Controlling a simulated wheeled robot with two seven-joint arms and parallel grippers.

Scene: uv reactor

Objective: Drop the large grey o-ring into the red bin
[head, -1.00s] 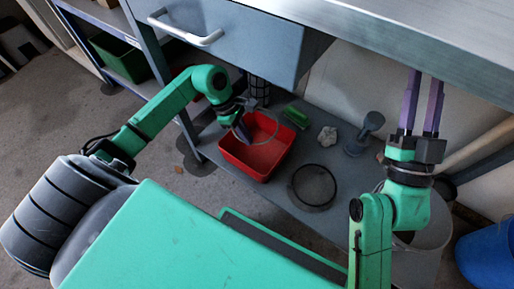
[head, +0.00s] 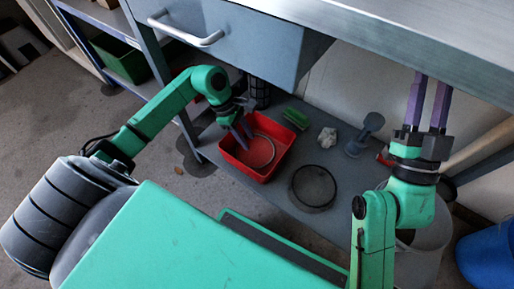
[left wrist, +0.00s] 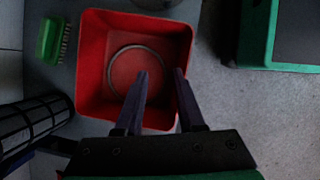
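The large grey o-ring (head: 273,150) lies inside the red bin (head: 285,152). In the left wrist view the o-ring (left wrist: 136,46) looks flat on the floor of the red bin (left wrist: 91,65), its near part hidden behind my fingers. My left gripper (head: 246,132) points down into the bin from its left side. In the left wrist view my left gripper (left wrist: 160,72) has its two fingers apart, with nothing between them. My right gripper (head: 432,77) points up at the right, fingers apart and empty.
A green brush (head: 295,118) lies behind the bin. A dark round rimmed item (head: 313,187), a whitish lump (head: 327,137) and a grey stand-like object (head: 365,135) share the low shelf. A drawer cabinet (head: 240,40) hangs above. A blue container (head: 487,252) stands far right.

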